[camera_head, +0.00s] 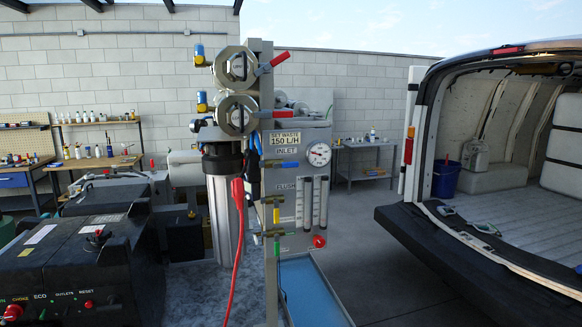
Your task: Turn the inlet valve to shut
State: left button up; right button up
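A grey water-treatment stand (262,110) is in the middle of the head view. Lower on the panel are small valves with a yellow handle (276,215) and a green handle (277,246). A blue part (254,143) shows at the panel's left edge. I cannot tell which of these is the inlet valve. Neither of my grippers is in view.
A pressure gauge (319,154), clear flow tubes (315,203) and a red knob (319,241) are on the panel. A red cable (236,265) hangs in front. A blue tray (307,292) lies below. A dark generator (75,255) stands left, an open van (470,235) right.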

aim_at(292, 165)
jog(key=i+u, duration=0.3)
jog(key=i, duration=0.2)
jog(key=i+l+u, duration=0.3)
jog(key=i, duration=0.2)
jog(key=i+l+u, duration=0.2)
jog(key=i+u, duration=0.15)
jog(key=i, duration=0.15)
